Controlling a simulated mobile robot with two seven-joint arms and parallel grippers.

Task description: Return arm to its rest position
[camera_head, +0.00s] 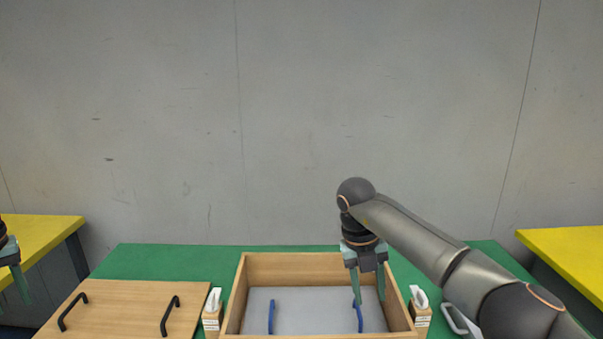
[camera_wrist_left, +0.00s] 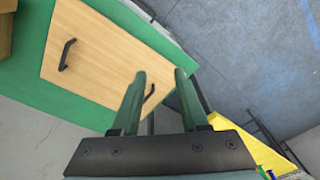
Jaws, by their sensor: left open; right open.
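My right arm reaches in from the right in the head view. Its gripper (camera_head: 369,287) points down, open and empty, over the right part of a wooden box (camera_head: 259,262). My left gripper (camera_head: 17,282) is only partly in view at the left edge of the head view. In the left wrist view the left gripper (camera_wrist_left: 159,78) is open with nothing between its green fingers. Beyond its fingers lies a wooden board (camera_wrist_left: 100,62) with black handles.
The box holds a grey panel (camera_head: 315,312) with blue handles. Small cartons with white tops stand left (camera_head: 212,310) and right (camera_head: 420,308) of it. The wooden lid-like board (camera_head: 125,312) lies left on the green table (camera_head: 170,258). Yellow tables flank it left (camera_head: 35,232) and right (camera_head: 575,250).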

